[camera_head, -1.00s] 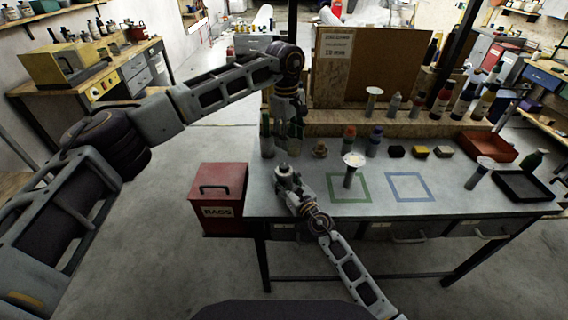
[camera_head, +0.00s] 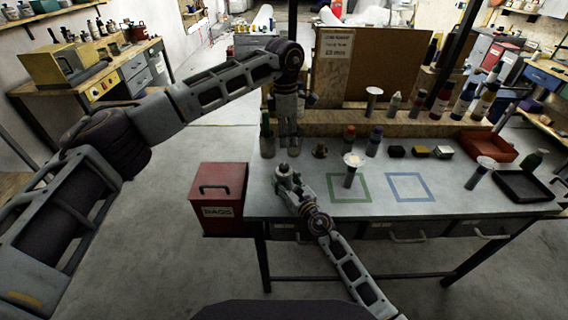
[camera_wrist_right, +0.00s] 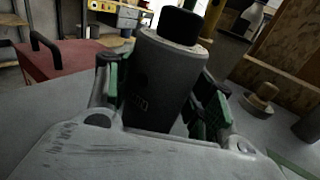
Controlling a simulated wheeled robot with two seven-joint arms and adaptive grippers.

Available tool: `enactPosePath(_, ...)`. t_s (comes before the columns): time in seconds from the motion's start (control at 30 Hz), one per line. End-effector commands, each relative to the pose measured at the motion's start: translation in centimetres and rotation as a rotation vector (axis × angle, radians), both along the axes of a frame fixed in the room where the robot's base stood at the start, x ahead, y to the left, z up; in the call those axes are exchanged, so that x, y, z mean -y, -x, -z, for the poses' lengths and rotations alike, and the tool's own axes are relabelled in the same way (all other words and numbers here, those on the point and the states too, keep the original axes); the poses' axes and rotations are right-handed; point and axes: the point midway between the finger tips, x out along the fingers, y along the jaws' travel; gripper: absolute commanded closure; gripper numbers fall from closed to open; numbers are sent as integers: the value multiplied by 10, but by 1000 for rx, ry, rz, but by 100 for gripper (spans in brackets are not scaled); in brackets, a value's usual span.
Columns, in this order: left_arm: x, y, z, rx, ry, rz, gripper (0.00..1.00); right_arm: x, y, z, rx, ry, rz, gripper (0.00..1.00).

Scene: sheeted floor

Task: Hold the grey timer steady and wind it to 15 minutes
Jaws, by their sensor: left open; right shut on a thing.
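No dial reading can be made out.
A red rags bin (camera_head: 217,200) stands left of the bench (camera_head: 315,207). Bottles (camera_head: 374,142), a brass-coloured piece (camera_head: 320,150) and a pale-topped holder (camera_head: 352,168) stand nearby.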

Motion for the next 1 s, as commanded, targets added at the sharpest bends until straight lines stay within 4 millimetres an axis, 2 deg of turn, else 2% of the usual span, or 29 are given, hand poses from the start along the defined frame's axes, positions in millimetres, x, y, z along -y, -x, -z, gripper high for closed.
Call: enactPosePath(1.0,-7,0,0,-23,-25,-834,49,0,0,0,0,0,0,75)
